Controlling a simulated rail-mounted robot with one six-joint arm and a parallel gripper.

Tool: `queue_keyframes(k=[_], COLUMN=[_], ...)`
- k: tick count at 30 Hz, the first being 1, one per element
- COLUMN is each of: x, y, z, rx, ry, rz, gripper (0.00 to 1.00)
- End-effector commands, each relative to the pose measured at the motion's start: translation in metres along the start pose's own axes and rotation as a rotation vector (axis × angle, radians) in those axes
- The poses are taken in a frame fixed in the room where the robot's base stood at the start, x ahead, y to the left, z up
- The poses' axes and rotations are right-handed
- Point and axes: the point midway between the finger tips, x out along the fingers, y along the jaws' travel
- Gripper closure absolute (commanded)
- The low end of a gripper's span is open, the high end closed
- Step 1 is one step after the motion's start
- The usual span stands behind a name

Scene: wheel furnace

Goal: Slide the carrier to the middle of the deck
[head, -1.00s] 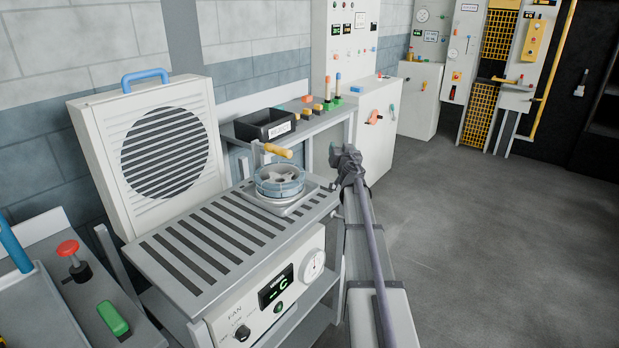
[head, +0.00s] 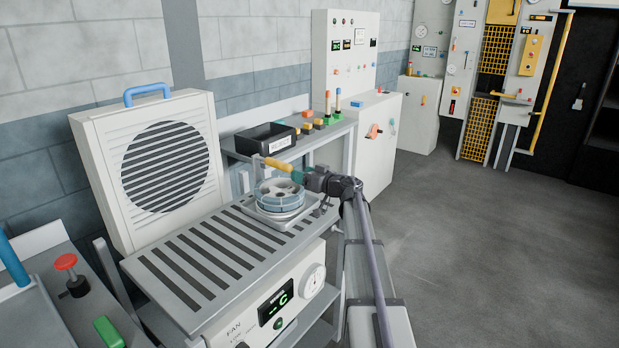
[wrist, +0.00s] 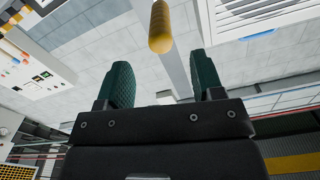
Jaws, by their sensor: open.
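The carrier (head: 262,214) is a light grey tray with a blue-rimmed spoked wheel (head: 280,190) on it. It sits at the far right end of the slatted grey deck (head: 170,297). A yellow handle (head: 277,164) stands above the wheel; its link to the carrier is partly hidden. My gripper (head: 296,175) comes from the right at handle height. Its green-padded jaws are open and very near the handle. In the wrist view, the handle (wrist: 160,28) lines up between the open jaws (wrist: 161,62), mostly beyond their tips. I cannot tell whether they touch.
A white louvred fan panel (head: 165,160) stands behind the deck. A shelf with a black bin (head: 266,139) and several coloured pegs is just behind the carrier. The deck left of the carrier is clear. A white cabinet (head: 372,140) stands beyond.

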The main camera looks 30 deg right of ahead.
Motion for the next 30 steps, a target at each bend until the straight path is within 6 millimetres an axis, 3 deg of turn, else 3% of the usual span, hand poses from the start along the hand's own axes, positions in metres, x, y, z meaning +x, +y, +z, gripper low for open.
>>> queue_keyframes(k=[6, 12, 25, 30], x=[0.046, 0.075, 0.084, 0.084], y=[0.001, 0.001, 0.0, 0.0], z=[0.0, 0.0, 0.0, 0.0], rx=[0.0, 0.0, 0.0, 0.0], ry=[0.0, 0.0, 0.0, 0.0], rz=[-0.001, 0.0, 0.001, 0.001], gripper=[0.39, 0.39, 0.4, 0.56])
